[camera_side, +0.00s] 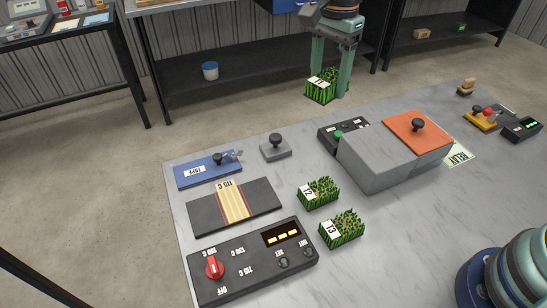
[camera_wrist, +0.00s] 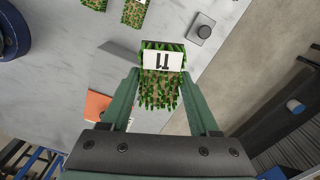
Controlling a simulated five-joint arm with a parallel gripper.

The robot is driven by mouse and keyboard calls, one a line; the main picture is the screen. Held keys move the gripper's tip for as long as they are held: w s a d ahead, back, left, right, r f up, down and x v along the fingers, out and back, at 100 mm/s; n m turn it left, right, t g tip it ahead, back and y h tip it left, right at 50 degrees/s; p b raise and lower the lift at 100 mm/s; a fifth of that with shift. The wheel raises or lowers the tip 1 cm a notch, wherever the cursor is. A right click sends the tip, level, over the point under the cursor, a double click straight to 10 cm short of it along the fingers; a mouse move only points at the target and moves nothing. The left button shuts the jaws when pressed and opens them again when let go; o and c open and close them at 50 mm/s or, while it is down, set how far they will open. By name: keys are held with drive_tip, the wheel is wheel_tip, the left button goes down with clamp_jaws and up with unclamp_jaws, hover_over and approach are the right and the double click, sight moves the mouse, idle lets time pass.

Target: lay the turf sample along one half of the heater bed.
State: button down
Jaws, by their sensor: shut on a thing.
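My gripper (camera_side: 328,82) is shut on a green turf sample labelled T1 (camera_side: 318,92). It holds the sample in the air, apart from the table, near the table's far edge in the side view. In the wrist view the sample (camera_wrist: 162,88) sits between my two fingers with its white label showing. The dark heater bed (camera_side: 262,200) lies flat at the left of the table. A striped cream and brown band marked with a temperature crosses its middle, with a bare dark half on either side. My gripper is up and to the right of the bed.
Turf samples T2 (camera_side: 325,194) and T3 (camera_side: 347,232) stand right of the bed. A control box with a red knob (camera_side: 214,267) lies in front, a blue plate (camera_side: 200,178) behind. A large grey block (camera_side: 372,165) and an orange-topped block (camera_side: 402,128) stand further right.

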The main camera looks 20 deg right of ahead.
drive_tip(key=s+d+r+n, duration=0.1)
drive_tip(key=s+d+n, duration=0.2)
drive_tip(key=d+n, duration=0.4)
drive_tip(key=s+d+r+n, duration=0.1)
drive_tip(key=s+d+n, duration=0.3)
drive_tip(key=d+n, duration=0.35)
drive_tip(key=w+a+m, duration=0.2)
drive_tip(key=a+m, duration=0.1)
drive_tip(key=a, duration=0.2)
drive_tip(key=w+a+m, duration=0.2)
drive_tip(key=a+m, duration=0.1)
drive_tip(key=a, duration=0.1)
drive_tip(key=w+a+m, duration=0.1)
drive_tip(key=a+m, duration=0.2)
drive_tip(key=a, duration=0.2)
drive_tip(key=shift+w+a, duration=0.35)
drive_tip(key=shift+w, duration=0.05)
drive_tip(key=a+m, duration=0.4)
drive_tip(key=a, duration=0.3)
drive_tip(key=m, duration=0.6)
hover_over(251, 197)
drive_tip(key=f, duration=0.2)
drive_tip(key=shift+n, duration=0.25)
wheel_tip(251, 197, down, 20)
drive_tip(key=shift+r, duration=0.2)
